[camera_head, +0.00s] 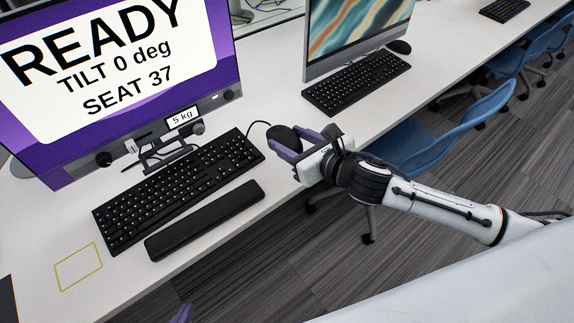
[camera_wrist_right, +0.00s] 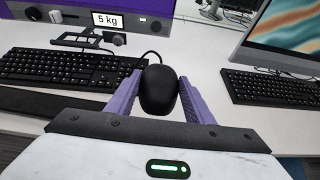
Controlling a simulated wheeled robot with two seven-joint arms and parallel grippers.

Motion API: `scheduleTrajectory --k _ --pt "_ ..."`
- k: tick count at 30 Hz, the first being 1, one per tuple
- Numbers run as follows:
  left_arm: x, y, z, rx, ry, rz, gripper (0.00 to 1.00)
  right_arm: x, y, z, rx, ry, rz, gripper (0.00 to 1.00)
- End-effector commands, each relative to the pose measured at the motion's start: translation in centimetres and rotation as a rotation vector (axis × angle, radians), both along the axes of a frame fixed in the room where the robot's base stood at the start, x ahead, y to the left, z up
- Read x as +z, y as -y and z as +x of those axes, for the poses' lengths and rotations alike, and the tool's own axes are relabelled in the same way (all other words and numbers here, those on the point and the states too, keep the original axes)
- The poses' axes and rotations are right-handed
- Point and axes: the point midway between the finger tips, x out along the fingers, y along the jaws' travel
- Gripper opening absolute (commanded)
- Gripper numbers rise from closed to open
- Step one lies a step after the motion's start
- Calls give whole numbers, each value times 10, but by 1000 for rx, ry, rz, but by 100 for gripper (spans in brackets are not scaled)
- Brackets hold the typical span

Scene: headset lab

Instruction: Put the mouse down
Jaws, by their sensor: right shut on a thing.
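The black mouse (camera_head: 281,136) is between the purple fingers of my right gripper (camera_head: 293,146), over or at the front edge of the white desk, to the right of the near keyboard. In the right wrist view the mouse (camera_wrist_right: 158,90) sits between the two fingers, its cable running up and back. The right gripper is shut on it. I cannot tell whether its underside touches the desk. Only a purple tip of my left gripper (camera_head: 182,315) shows at the bottom edge of the head view; its opening is hidden.
The near keyboard (camera_head: 178,190) and a black wrist rest (camera_head: 205,219) lie left of the mouse. A monitor (camera_head: 120,85) stands behind. A yellow outlined rectangle (camera_head: 78,267) marks clear desk at lower left. A second keyboard (camera_head: 355,82) is at right; a blue chair (camera_head: 445,135) is nearby.

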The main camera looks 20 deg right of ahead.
Motion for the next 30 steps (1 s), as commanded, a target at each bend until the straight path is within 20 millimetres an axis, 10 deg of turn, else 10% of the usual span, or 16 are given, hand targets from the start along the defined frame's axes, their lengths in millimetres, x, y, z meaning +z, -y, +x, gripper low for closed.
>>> scheduleTrajectory --k 21,30 --pt "-18 0 1 1 4 0 0 -98 6 4 16 0 4 24" --pt "-18 0 1 0 5 0 0 -102 6 4 18 3 1 24"
